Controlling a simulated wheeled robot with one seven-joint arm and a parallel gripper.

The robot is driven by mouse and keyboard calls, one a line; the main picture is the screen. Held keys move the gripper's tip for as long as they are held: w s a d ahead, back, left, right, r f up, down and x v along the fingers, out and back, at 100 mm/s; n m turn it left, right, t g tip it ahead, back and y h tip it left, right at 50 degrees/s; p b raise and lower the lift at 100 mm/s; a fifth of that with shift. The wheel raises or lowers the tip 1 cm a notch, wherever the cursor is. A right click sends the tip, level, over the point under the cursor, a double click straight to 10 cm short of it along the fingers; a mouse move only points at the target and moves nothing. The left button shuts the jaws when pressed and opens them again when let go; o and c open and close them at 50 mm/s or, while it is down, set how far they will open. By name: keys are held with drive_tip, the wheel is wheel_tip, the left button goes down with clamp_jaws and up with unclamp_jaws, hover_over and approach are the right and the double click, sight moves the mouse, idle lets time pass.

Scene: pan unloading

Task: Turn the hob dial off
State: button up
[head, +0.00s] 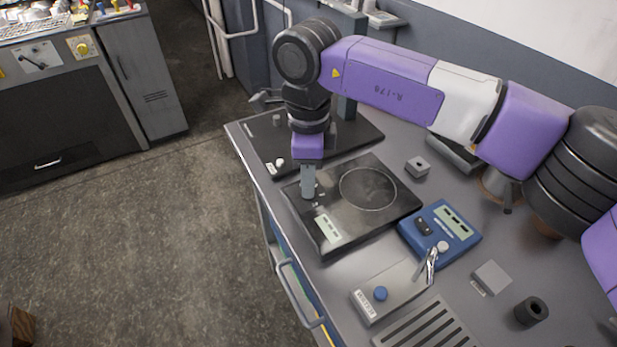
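The black hob (345,228) lies flat on the grey workbench, with a thin ring marking its round cooking zone. A pale label sits at its front left edge. My gripper (308,196) points straight down over the hob's left side, with its tips at or just above the surface. Small pale marks show beside the tips. The hob dial itself is not clearly visible; my fingers may cover it. I cannot tell whether the fingers touch or grip anything, nor whether they are open.
Another black plate (350,135) with a white knob (280,162) lies behind the hob. A blue device (455,250) and a grey box with a blue knob (381,293) stand to its right and front. Small blocks occupy the right side. Open floor lies left.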

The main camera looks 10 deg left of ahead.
drive_tip(key=shift+f, duration=0.6)
clamp_jaws()
